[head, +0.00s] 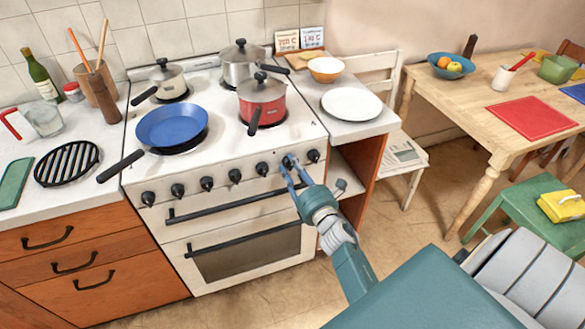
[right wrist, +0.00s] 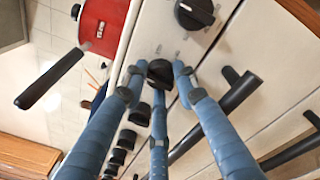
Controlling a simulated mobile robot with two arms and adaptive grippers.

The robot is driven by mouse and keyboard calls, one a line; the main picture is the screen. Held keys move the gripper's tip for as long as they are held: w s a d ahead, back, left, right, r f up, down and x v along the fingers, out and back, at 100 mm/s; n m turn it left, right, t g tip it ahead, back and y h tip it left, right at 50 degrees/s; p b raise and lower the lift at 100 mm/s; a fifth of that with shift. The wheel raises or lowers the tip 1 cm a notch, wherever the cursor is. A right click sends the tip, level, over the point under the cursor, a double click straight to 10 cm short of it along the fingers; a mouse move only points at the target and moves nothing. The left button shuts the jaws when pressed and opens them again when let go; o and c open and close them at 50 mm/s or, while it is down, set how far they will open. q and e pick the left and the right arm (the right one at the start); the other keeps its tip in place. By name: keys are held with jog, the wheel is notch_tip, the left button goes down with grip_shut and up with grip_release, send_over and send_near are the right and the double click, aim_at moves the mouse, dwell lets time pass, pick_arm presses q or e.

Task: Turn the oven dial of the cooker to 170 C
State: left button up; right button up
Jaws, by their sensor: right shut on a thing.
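The white cooker (head: 150,225) has a row of several black dials along its front edge. My right gripper (head: 290,166) reaches the second dial from the right. In the right wrist view its blue fingers (right wrist: 158,80) are shut around this black dial (right wrist: 160,70), which they partly cover. The rightmost dial (head: 313,156) is free beside it and also shows in the right wrist view (right wrist: 195,13). The markings around the held dial are too small to read. My left gripper is not in view.
A blue pan (head: 170,124), a red pot (head: 262,97) and two other pots stand on the hob. Dark oven handles (head: 240,201) run below the dials. Two cards (head: 287,40) stand at the back of the right counter. A wooden table (head: 465,100) stands at the right.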

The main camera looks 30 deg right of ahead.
jog(key=m+h, duration=0.1)
jog(key=m, duration=0.8)
jog(key=m+b, duration=0.1)
jog(key=m, duration=0.9)
jog(key=shift+d+h, duration=0.1)
jog(key=shift+h, duration=0.3)
jog(key=m, duration=0.5)
jog(key=shift+f+h+p, duration=0.1)
jog(key=shift+h+p, duration=0.2)
jog(key=m, duration=0.2)
jog(key=m+p, duration=0.1)
jog(key=m, duration=0.2)
jog(key=shift+a+f+m, duration=0.1)
jog(key=shift+a+m, duration=0.15)
jog(key=shift+m, duration=0.15)
jog(key=shift+a+f+m+p, duration=0.15)
jog(key=shift+m+p, duration=0.45)
jog(key=shift+m, duration=0.9)
jog(key=shift+f, duration=0.1)
